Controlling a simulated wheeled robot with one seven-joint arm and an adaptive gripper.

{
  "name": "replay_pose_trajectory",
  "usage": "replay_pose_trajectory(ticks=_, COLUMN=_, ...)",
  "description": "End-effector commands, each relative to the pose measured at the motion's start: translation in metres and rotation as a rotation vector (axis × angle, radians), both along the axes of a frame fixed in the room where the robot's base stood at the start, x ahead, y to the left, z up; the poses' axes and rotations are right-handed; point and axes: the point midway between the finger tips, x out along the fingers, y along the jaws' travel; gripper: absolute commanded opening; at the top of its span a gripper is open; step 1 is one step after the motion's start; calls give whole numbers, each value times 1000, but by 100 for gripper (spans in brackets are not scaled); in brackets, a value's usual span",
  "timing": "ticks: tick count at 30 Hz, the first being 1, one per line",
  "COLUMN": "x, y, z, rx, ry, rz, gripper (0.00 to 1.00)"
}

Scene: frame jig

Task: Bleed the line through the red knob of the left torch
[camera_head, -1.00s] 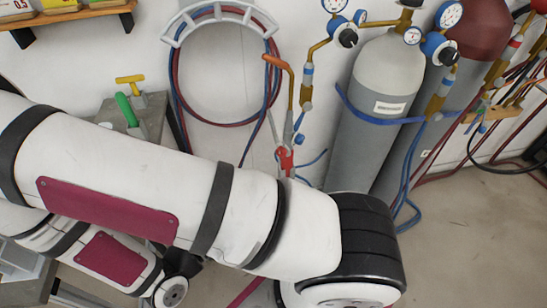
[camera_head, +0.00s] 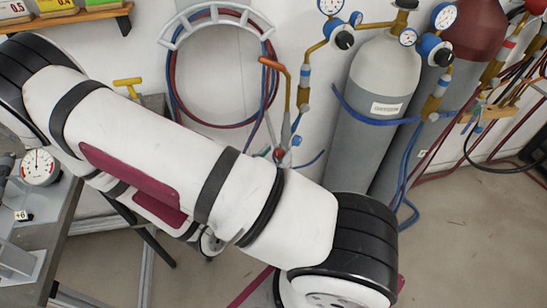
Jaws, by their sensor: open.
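A torch with a copper-coloured bent neck (camera_head: 272,64) hangs against the wall, left of the gas cylinders, its tip pointing left. A small red knob (camera_head: 279,154) shows low on this torch, just above my arm. A blue knob (camera_head: 296,141) sits beside it on the right. What lies below the red knob is hidden by my arm. My gripper is not in view; only my white arm links show, crossing the picture from upper left to lower right.
A grey cylinder (camera_head: 375,85) and a dark red one (camera_head: 470,30) stand behind, with gauges and blue hoses. A hose coil hangs on a white rack (camera_head: 220,12). A bench with a dial gauge (camera_head: 40,167) is at left. Open floor (camera_head: 470,240) lies right.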

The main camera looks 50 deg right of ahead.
Motion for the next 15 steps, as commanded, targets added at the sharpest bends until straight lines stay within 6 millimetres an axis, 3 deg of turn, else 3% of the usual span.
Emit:
replay_pose_trajectory(ticks=2, x=0, y=0, z=0, rx=0, ry=0, rz=0, gripper=37)
replay_pose_trajectory(ticks=7, x=0, y=0, z=0, rx=0, ry=0, rz=0, gripper=0)
replay_pose_trajectory(ticks=15, x=0, y=0, z=0, rx=-2, ry=9, rz=0, gripper=0)
